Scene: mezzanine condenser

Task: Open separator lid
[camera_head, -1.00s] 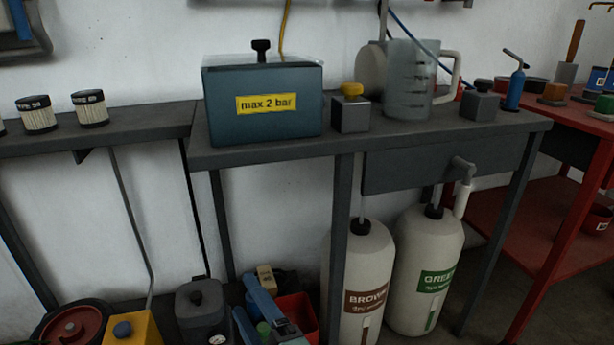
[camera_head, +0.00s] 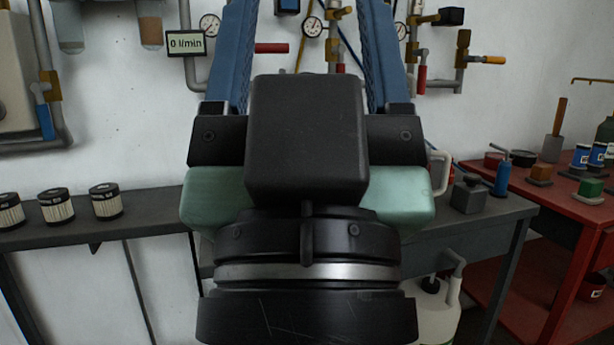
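My gripper (camera_head: 310,20) fills the middle of the head view. Its two blue fingers point up and stand wide apart, with wall and pipework showing between them. I see nothing held between them; the fingertips run past the top edge. The blue-grey box labelled "max 2 bar", with a clear lid and black knob, showed on the bench a second ago. It appears to be the separator. It is now hidden behind my gripper and wrist, so I cannot tell how its lid stands or how far my gripper is from it.
A jug handle (camera_head: 440,172) shows beside my gripper. Several filters stand on the left shelf (camera_head: 145,205). Gauges and valves line the wall. A red table (camera_head: 560,205) stands right.

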